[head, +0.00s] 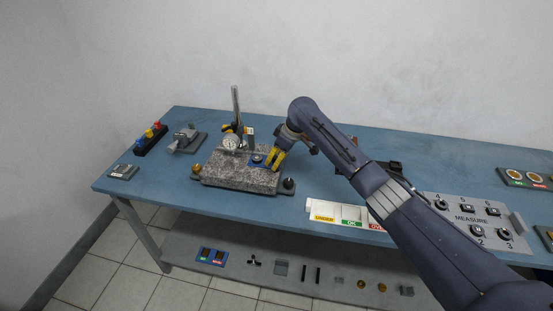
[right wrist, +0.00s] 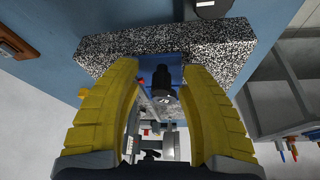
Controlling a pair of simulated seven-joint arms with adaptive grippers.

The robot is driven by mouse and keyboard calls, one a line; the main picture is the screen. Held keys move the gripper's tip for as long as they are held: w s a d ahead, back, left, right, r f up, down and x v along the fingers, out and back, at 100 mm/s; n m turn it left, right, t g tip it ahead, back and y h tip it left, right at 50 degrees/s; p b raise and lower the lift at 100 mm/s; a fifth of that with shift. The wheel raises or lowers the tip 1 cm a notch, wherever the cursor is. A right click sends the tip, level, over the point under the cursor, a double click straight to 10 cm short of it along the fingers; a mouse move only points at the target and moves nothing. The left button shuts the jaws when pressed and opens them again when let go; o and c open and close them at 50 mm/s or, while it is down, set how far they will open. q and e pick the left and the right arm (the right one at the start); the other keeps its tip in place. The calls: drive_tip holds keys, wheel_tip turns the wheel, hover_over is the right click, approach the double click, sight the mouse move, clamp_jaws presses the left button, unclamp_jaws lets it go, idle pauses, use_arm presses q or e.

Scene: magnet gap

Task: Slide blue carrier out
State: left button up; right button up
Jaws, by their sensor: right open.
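The blue carrier (head: 257,161) lies on top of the speckled granite block (head: 240,179), by the dial gauge (head: 230,143) and its upright post. In the right wrist view the blue carrier (right wrist: 177,72) shows between my fingers, with a black knob-like part (right wrist: 162,79) on it. My right gripper (head: 276,160) has yellow fingers and is open at the carrier's right side. In the right wrist view my right gripper (right wrist: 160,95) has a finger on each side of the black part, and I cannot tell whether they touch it. My left gripper is not in view.
A white strip with coloured labels (head: 345,215) lies at the table's front edge. A grey MEASURE panel (head: 470,217) stands at the right. A small vise (head: 187,138) and a rack with coloured knobs (head: 151,138) are at the left.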

drive_tip(key=v, duration=1.2)
drive_tip(key=shift+a, duration=0.1)
